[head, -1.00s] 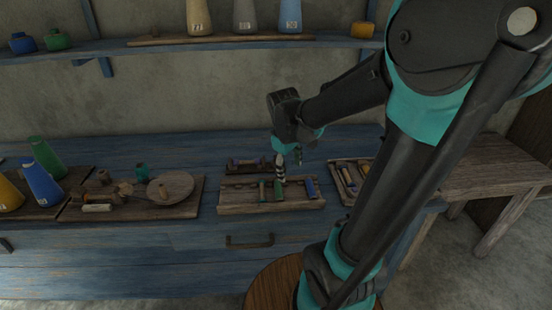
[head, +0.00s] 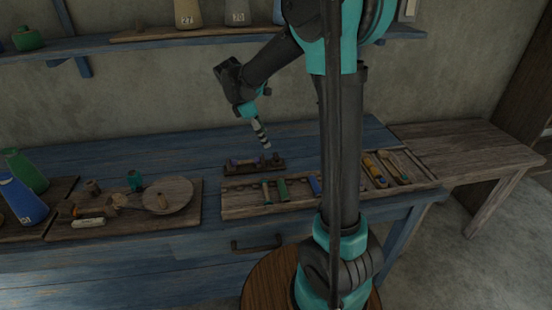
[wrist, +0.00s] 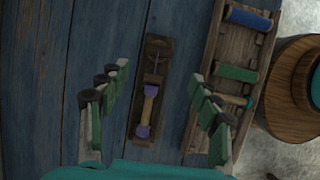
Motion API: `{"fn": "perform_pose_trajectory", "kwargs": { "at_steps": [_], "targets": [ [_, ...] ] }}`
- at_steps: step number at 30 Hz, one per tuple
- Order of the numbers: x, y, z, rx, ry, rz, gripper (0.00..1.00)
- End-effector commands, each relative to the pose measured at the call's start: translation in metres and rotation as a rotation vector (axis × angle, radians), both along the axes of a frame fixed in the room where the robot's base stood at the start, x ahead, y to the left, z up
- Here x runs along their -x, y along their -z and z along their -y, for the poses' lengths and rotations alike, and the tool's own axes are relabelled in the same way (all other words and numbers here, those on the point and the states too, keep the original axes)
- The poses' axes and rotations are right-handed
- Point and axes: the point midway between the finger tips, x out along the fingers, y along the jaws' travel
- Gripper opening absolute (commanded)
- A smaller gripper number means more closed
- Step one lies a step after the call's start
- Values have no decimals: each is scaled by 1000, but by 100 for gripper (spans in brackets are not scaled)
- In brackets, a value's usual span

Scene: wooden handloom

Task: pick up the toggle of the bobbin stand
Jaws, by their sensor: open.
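The bobbin stand (head: 268,167) is a small dark wooden holder on the blue bench; the wrist view shows it from above (wrist: 158,42). In it lies a tan spindle-like piece with purple ends (wrist: 148,104), which looks like the toggle, though I cannot be sure. In the head view its purple parts are small and hard to separate. My gripper (wrist: 160,70) is open and empty, its fingers on either side of the stand in the wrist view. In the head view my gripper (head: 265,145) hangs above the stand, apart from it.
A wooden rack (head: 238,207) with green and blue rolls lies just in front of the stand; it also shows in the wrist view (wrist: 233,50), near the right finger. A tool tray (head: 412,178) lies further right. A board (head: 120,222) with a round disc (head: 168,195) lies left.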

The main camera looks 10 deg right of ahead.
Motion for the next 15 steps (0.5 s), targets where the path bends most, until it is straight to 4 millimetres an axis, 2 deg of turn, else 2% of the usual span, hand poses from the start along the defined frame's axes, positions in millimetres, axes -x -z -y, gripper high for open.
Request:
{"fn": "perform_pose_trajectory", "kwargs": {
  "at_steps": [3, 6, 15],
  "targets": [
    [0, 21, 9, 0, 1, 0, 64],
    [-1, 33, 14, 0, 1, 1, 64],
    [-2, 53, 24, -1, 2, 1, 64]
  ]
}}
